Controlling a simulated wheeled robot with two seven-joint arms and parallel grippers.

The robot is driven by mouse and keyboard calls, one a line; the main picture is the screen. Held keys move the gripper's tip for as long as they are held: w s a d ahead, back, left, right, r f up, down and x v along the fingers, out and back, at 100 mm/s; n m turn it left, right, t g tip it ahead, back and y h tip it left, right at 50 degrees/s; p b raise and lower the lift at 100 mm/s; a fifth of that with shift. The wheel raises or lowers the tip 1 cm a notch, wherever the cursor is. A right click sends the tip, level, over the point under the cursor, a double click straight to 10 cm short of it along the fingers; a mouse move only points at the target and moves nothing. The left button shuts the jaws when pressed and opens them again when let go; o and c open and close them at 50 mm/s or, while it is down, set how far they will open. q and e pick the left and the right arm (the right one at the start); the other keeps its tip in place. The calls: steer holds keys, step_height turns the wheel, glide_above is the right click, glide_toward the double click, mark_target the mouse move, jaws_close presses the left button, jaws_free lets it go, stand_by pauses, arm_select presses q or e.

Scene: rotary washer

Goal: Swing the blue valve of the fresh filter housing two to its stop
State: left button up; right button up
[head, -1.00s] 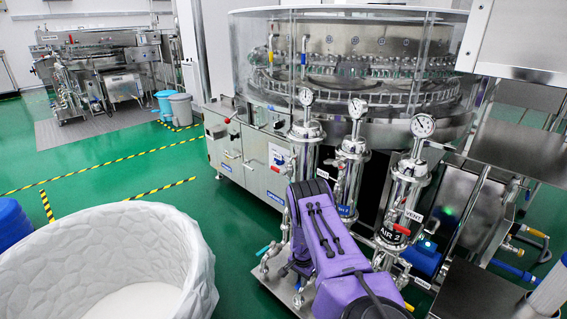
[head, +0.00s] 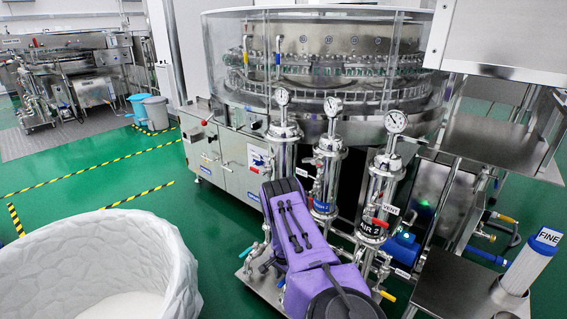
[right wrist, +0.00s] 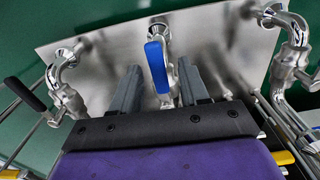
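The blue valve handle (right wrist: 157,66) stands out from a steel fitting above a metal plate in the right wrist view. My right gripper (right wrist: 160,88) is open, with one grey finger on each side of the blue handle. In the head view, three steel filter housings with gauges, the left (head: 284,150), middle (head: 328,170) and right (head: 384,185), stand in a row. My purple right arm covers part of their lower piping and hides the fingers. My left gripper is out of view.
A black-handled valve (right wrist: 26,94) is left of the gripper and a steel elbow pipe (right wrist: 292,62) is right. In the head view, a white-lined bin (head: 100,265) stands lower left, a FINE-labelled white cylinder (head: 528,265) lower right. The rotary washer (head: 325,60) fills the back.

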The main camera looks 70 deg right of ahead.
step_height(320, 180, up, 11)
steer(key=p, duration=0.5)
steer(key=shift+f, duration=0.2)
stand_by(0.3)
